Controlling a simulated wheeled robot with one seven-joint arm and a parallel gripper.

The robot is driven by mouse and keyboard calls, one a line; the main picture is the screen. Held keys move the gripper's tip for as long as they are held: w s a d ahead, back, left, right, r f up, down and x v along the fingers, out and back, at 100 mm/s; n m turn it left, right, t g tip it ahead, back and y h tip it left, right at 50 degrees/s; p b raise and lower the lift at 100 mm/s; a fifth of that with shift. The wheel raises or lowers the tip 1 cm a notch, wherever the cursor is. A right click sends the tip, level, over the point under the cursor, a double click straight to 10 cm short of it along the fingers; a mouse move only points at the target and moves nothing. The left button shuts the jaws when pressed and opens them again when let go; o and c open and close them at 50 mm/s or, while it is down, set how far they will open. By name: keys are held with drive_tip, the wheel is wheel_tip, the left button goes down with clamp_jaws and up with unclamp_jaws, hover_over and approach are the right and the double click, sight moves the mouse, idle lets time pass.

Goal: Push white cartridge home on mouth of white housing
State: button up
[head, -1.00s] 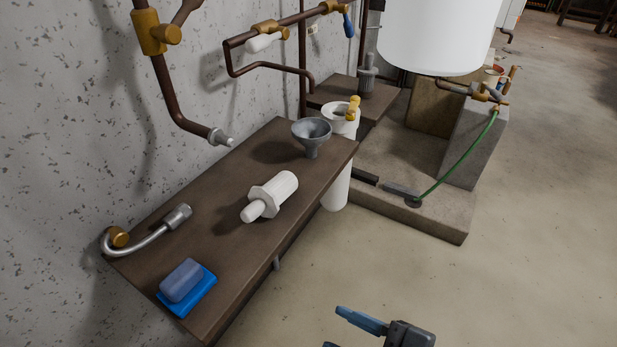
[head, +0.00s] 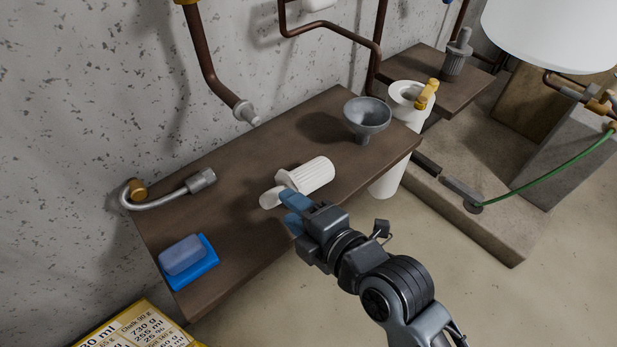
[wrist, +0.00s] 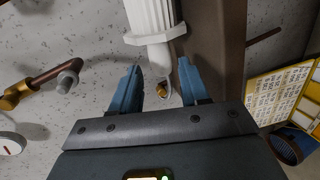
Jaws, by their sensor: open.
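The white cartridge (head: 317,173) lies on its side on the brown shelf (head: 240,235). It has a ribbed body, a wider flange and a smooth narrow stem (head: 268,199). My gripper (head: 289,208) is open at the stem end, its blue fingers hiding part of the flange. In the wrist view my gripper (wrist: 160,72) has its fingers on either side of the stem (wrist: 159,57), with gaps showing. I cannot tell whether a finger touches it. The white housing (head: 388,181) stands upright past the shelf's right end, its round mouth (head: 405,93) facing up.
A grey funnel (head: 367,116) stands on the shelf between cartridge and housing. A yellow valve (head: 427,94) sits at the housing's mouth. A blue sponge (head: 183,255), a bent metal hose (head: 170,197) and a pipe end (head: 247,112) are at the left and back. Shelf space before the funnel is clear.

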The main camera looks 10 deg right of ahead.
sight(277, 202)
drive_tip(key=shift+a+p+x, duration=0.25)
drive_tip(key=shift+p+x, duration=0.45)
drive_tip(key=shift+x, duration=2.4)
drive_tip(key=shift+s, duration=0.15)
drive_tip(key=shift+c, duration=0.4)
clamp_jaws()
